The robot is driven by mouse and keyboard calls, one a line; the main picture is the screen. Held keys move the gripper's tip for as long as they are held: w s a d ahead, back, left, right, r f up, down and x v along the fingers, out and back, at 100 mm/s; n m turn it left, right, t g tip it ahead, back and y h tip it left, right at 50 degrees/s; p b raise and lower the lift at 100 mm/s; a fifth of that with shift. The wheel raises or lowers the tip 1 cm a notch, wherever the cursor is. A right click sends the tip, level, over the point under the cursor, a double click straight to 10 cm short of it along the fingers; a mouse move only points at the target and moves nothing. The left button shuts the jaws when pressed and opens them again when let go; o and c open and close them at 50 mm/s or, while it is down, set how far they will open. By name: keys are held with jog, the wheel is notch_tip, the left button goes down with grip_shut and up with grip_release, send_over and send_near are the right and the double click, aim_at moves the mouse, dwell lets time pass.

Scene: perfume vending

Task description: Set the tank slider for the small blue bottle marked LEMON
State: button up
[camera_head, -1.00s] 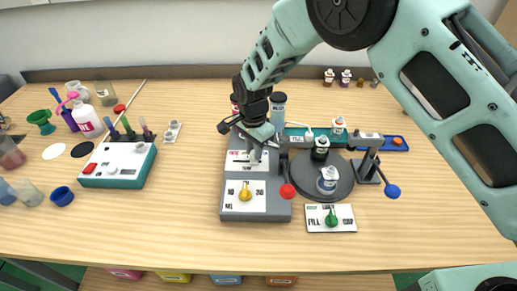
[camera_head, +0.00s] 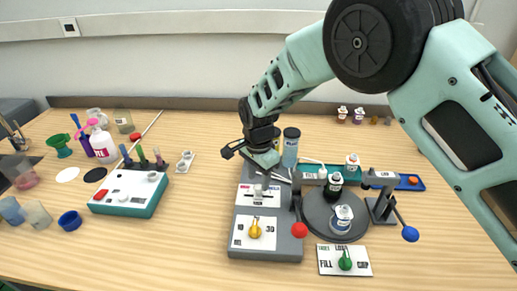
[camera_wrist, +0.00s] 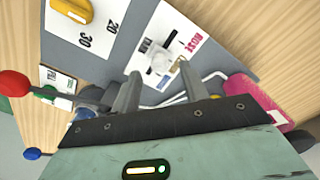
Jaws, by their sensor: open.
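The tank slider is a pale knob (camera_wrist: 160,63) on a white label plate (camera_wrist: 183,32) with a pink ROSE word and dark words in the wrist view. In the head view the plate (camera_head: 246,198) lies on the grey dispenser panel (camera_head: 236,220). My gripper (camera_wrist: 159,72) is open, with its two fingers on either side of the knob; I cannot tell if they touch it. In the head view my gripper (camera_head: 264,175) is over the slider. A small blue-and-white bottle (camera_head: 341,219) stands on the dark round turntable (camera_head: 318,218); its label is too small to read.
A yellow knob (camera_head: 255,229) sits on the dial plate near the panel's front. A red-ball lever (camera_head: 299,230) and blue-ball lever (camera_head: 410,234) flank the turntable. A FILL plate with green knob (camera_head: 345,261) lies in front. Tall capped tanks (camera_head: 290,148) stand behind.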

aim_at(259, 186)
notch_tip(259, 186, up, 15)
jog(key=b, duration=0.2)
jog(key=shift+f, duration=0.1)
jog(key=s+d+n, duration=0.5)
jog(key=s, duration=0.5)
jog(key=s+d+n, duration=0.6)
jog(key=s, duration=0.5)
jog(key=s+d+f+n, duration=0.1)
jog(key=s+d+n, duration=0.4)
jog(key=s, duration=0.5)
jog(key=shift+s+d+n+y, duration=0.15)
jog(key=shift+d+n+y, duration=0.15)
jog(key=shift+n, duration=0.3)
